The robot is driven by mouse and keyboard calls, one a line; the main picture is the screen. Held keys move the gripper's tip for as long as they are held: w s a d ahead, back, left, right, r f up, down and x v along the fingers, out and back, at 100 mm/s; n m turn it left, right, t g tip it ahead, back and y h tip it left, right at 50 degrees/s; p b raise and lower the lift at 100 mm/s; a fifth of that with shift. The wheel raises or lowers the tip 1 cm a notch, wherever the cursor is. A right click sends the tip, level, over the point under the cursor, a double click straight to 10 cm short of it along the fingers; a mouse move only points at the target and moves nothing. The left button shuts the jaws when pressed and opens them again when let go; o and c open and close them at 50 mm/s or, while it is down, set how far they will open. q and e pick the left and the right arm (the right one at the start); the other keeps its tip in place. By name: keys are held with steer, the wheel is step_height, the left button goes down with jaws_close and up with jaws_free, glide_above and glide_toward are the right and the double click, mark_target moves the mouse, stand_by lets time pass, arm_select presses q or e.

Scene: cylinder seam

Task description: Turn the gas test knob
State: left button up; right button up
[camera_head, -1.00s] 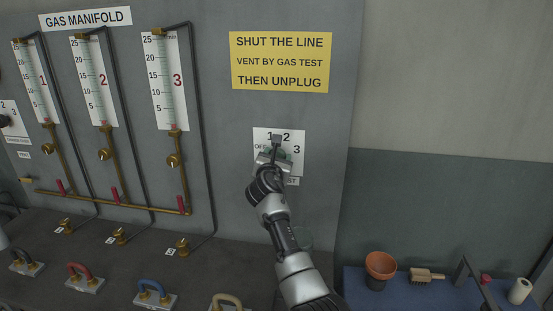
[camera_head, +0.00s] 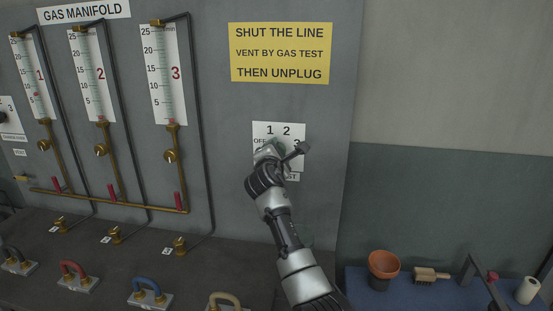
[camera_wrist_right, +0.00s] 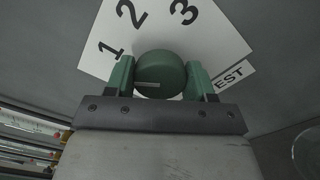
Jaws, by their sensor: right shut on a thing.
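The gas test knob (camera_wrist_right: 160,68) is a round dark green knob with a pale line on its face. It sits on a white dial plate (camera_head: 299,167) marked OFF, 1, 2 and 3. My right gripper (camera_head: 268,152) is at the plate, and its green fingers (camera_wrist_right: 160,80) are shut on both sides of the knob in the right wrist view. The dial appears tilted in that view, and OFF is not visible there. In the head view, my gripper mostly hides the knob. I cannot tell which number the pale line points at. My left gripper is not in view.
A yellow sign (camera_head: 281,53) hangs above the dial. Gas tubes with brass valves (camera_head: 170,155) and a pipe are at the left. Coloured handles (camera_head: 150,291) stand below them. A terracotta pot (camera_head: 383,264) and brush (camera_head: 431,274) rest on a blue surface at lower right.

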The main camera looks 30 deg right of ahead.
steer(key=m+b, duration=0.1)
steer(key=m, duration=0.1)
steer(key=m+b, duration=0.2)
steer(key=m, duration=0.1)
steer(key=shift+f+m+b, duration=0.3)
steer(key=shift+b, duration=0.1)
steer(key=m+b, duration=0.4)
steer(key=m, duration=0.1)
steer(key=shift+f, duration=0.1)
steer(key=m+b, duration=0.3)
steer(key=m, duration=0.2)
steer(key=shift+m, duration=0.4)
steer(key=m+b, duration=0.2)
steer(key=m, duration=0.2)
steer(key=shift+m+b, duration=0.35)
steer(key=shift+m, duration=0.05)
steer(key=o, duration=0.9)
steer(key=shift+o, duration=0.2)
steer(key=shift+r, duration=0.2)
steer(key=shift+a, duration=0.1)
